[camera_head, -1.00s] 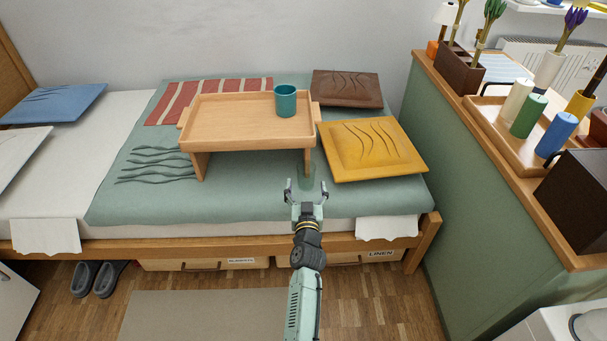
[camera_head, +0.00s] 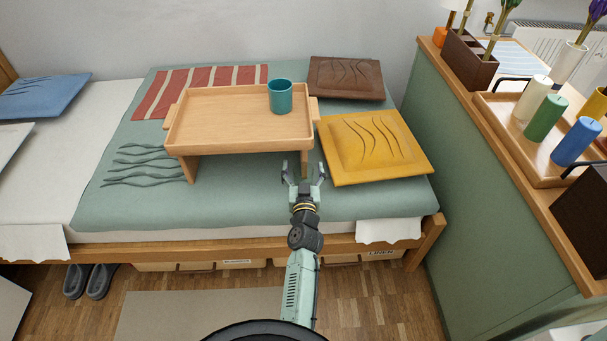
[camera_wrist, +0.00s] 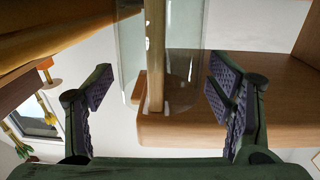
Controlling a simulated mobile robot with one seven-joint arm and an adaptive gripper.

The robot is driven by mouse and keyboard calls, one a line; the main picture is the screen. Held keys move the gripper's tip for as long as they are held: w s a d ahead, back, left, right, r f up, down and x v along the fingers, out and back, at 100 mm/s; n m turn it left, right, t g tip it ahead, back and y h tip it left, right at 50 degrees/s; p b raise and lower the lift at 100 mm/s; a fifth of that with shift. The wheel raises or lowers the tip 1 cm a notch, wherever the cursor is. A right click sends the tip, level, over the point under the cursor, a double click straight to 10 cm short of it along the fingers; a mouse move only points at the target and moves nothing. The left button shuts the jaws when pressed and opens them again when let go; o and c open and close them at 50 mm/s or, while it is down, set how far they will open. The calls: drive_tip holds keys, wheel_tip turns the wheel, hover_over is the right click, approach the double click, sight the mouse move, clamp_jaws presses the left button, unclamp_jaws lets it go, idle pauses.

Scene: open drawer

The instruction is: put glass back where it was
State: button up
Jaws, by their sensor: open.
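A clear, faintly green glass (camera_wrist: 132,55) stands between my open fingers in the wrist view, where the picture looks upside down. A wooden leg of the bed tray shows through it. In the head view the glass is very faint, on the green bed cover by the tray's front right leg. My gripper (camera_head: 304,172) is open and points at that spot; it also shows in the wrist view (camera_wrist: 160,88). A gap shows between the glass and each finger. The wooden bed tray (camera_head: 215,138) stands on the bed, with a teal cup (camera_head: 280,98) on it.
A yellow cushion (camera_head: 376,148) lies close right of my gripper, with a brown cushion (camera_head: 345,78) behind it. The tray's edge overhangs near my fingertips. A green cabinet (camera_head: 470,200) stands at the right. The bed cover (camera_head: 240,190) left of my gripper is clear.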

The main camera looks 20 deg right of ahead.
drive_tip(key=shift+s+r, duration=0.15)
clamp_jaws()
idle(0.9)
